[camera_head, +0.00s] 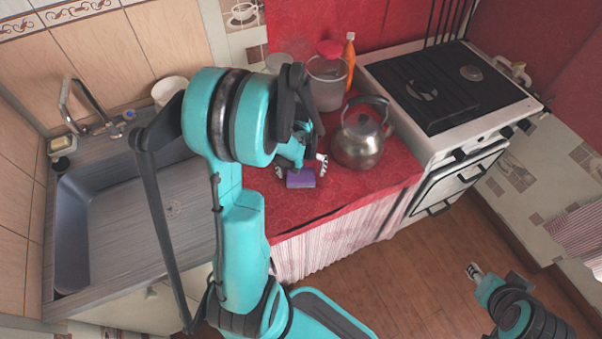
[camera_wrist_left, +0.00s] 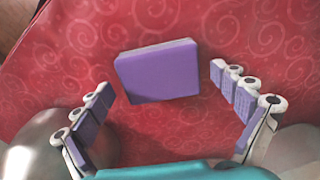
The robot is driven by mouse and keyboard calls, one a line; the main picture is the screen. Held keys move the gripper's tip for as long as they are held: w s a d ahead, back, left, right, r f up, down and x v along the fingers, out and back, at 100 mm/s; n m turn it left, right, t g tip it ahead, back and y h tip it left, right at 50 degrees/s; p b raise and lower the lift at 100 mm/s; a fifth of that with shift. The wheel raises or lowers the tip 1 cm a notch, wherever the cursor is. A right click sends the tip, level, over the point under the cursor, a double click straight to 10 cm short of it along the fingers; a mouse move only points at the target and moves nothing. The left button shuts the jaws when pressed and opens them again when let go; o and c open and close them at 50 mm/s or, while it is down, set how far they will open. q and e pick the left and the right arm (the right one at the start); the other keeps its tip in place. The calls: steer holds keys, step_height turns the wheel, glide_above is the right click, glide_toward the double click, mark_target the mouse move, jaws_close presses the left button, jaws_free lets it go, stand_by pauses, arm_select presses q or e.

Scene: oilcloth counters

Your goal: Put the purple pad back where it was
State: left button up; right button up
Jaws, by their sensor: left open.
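The purple pad (camera_head: 300,178) lies on the red oilcloth counter, left of the kettle and near the counter's front edge. In the left wrist view the purple pad (camera_wrist_left: 158,72) lies just beyond and between my open fingers, apart from them. My left gripper (camera_head: 300,168) is open and empty, right over the near side of the pad; it also shows in the left wrist view (camera_wrist_left: 164,88), with purple-lined fingers on both sides. My right gripper (camera_head: 474,271) is low at the lower right, over the floor, small and too unclear to read.
A metal kettle (camera_head: 360,142) stands close to the right of my left gripper. Behind are a clear jug (camera_head: 327,85) and an orange bottle (camera_head: 349,60). A sink (camera_head: 130,205) is at left, with a sponge (camera_head: 63,145) on its rim. A stove (camera_head: 450,90) is at right.

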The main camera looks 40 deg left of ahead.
mark_target(301, 174)
arm_select(q)
step_height(301, 174, up, 11)
steer(key=p, duration=0.4)
steer(key=s+d+r+m+t, duration=0.3)
steer(key=d+r+m, duration=0.1)
steer(key=d, duration=0.4)
steer(key=s+d+r+m+t, duration=0.3)
steer(key=d+r, duration=0.3)
steer(key=d, duration=0.3)
steer(key=shift+r+m+t, duration=0.15)
steer(key=shift+m+t, duration=0.35)
steer(key=shift+t, duration=0.1)
